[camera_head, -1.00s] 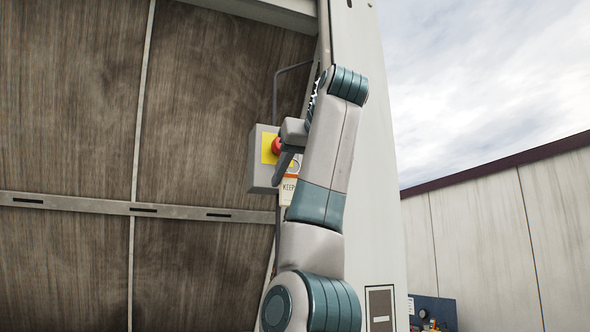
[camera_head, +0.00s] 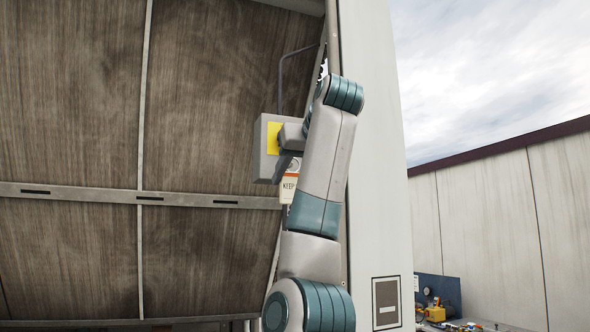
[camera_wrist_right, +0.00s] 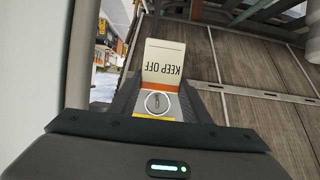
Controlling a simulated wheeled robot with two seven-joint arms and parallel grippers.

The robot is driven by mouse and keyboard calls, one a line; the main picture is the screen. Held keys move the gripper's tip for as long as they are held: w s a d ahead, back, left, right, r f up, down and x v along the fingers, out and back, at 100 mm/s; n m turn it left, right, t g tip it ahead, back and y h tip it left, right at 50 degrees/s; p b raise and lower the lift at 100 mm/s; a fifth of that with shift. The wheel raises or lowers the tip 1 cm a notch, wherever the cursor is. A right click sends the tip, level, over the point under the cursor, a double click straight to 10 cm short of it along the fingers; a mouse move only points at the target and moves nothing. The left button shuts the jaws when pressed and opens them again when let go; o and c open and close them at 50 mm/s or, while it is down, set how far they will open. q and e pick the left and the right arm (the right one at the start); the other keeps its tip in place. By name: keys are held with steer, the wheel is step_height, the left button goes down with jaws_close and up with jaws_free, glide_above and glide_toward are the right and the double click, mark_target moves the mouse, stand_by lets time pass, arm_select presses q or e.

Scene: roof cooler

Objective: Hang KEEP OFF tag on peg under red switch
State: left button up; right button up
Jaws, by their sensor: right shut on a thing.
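The KEEP OFF tag (camera_head: 288,188), white with an orange band, hangs below my right gripper (camera_head: 287,162). In the right wrist view the tag (camera_wrist_right: 163,62) reads upside down, and my right gripper (camera_wrist_right: 158,103) is shut on its end by the round hole. A small dark shape shows inside the hole; I cannot tell whether it is the peg. The grey switch box (camera_head: 262,150) with its yellow plate (camera_head: 272,138) is just left of and behind the gripper. The red switch is hidden by the gripper, and no peg can be made out. My left gripper is out of view.
A grey conduit (camera_head: 281,85) rises from the box. A brown slatted panel wall (camera_head: 80,120) with a metal rail (camera_head: 90,193) fills the left. A pale post (camera_head: 370,180) stands right of my arm. A blue bench with small items (camera_head: 437,295) is at lower right.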

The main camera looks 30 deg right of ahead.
steer(key=shift+w+d+p, duration=0.2)
steer(key=shift+w+p, duration=0.35)
steer(key=shift+w, duration=0.3)
steer(key=shift+w+d+f, duration=0.1)
steer(key=shift+w+f, duration=0.25)
steer(key=shift+w, duration=0.05)
steer(key=shift+w+f+b, duration=0.2)
steer(key=shift+b, duration=0.15)
steer(key=o, duration=1.1)
steer(key=shift+s, duration=0.2)
